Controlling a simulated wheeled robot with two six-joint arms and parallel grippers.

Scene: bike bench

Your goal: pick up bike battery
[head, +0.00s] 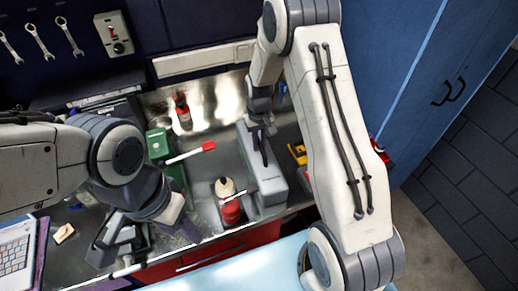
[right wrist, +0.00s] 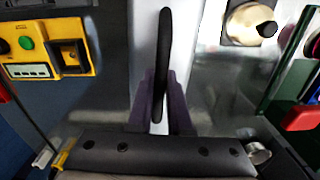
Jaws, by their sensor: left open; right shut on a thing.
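The bike battery (head: 270,181) is a long grey box with a black handle on top, lying on the bench in the middle of the head view. My right gripper (head: 262,128) is over its far part, shut on the black handle. In the right wrist view, the purple fingers (right wrist: 160,105) sit on both sides of the handle (right wrist: 165,45), with the pale battery body below. I cannot tell whether the battery touches the bench. My left gripper (head: 183,228) is open and empty, low over the front of the bench, left of the battery.
A red bottle with a cream top (head: 228,200) stands close left of the battery. A green box (head: 160,148) and a red-ended tool (head: 207,146) are further left. A yellow device (head: 297,153) is close on the right. Another red bottle (head: 183,110) stands behind.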

